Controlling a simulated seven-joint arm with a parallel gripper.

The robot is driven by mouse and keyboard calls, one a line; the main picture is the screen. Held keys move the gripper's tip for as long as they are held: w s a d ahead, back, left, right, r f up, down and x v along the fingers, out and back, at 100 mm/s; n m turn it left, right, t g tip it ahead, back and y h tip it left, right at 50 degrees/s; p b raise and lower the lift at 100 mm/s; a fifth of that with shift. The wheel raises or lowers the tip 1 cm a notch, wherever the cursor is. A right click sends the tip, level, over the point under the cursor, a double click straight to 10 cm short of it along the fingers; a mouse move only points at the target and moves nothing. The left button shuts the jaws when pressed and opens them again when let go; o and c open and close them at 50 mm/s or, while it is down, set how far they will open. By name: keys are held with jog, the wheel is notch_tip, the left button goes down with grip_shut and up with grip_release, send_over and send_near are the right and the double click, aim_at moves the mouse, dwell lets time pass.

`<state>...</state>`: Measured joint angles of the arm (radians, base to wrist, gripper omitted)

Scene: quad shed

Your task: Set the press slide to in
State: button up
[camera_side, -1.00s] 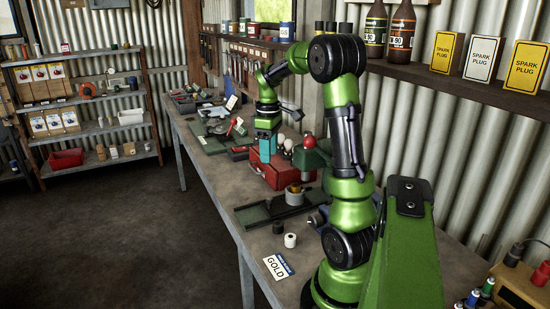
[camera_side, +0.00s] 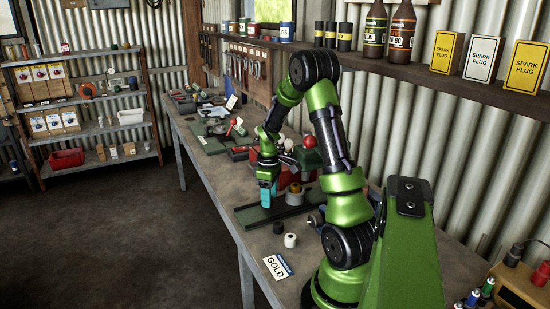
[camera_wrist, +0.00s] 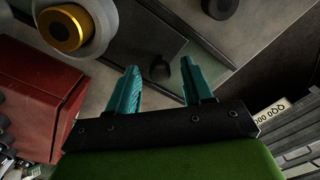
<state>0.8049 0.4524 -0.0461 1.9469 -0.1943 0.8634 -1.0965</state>
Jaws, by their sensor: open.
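The press slide is a dark green flat plate (camera_side: 248,217) on the bench, seen in the side view with a grey round holder with a gold ring (camera_side: 295,194) at its right. In the wrist view the slide's plate (camera_wrist: 182,28) lies below the fingers, and the holder (camera_wrist: 98,20) is at the upper left. A small dark knob (camera_wrist: 160,72) appears between the teal fingers. My gripper (camera_side: 266,196) is open over the plate; it also shows in the wrist view (camera_wrist: 158,64). Whether the fingers touch the knob cannot be told. The press head with a red ball (camera_side: 309,142) stands behind the holder.
A red box (camera_wrist: 42,105) is close at the left in the wrist view. Tools lie farther along the bench.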

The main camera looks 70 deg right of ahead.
aim_at(280, 205)
grip_shut()
dwell(0.3)
jog(key=shift+s+d, duration=1.5)
grip_release()
jog(key=shift+w+a, duration=0.15)
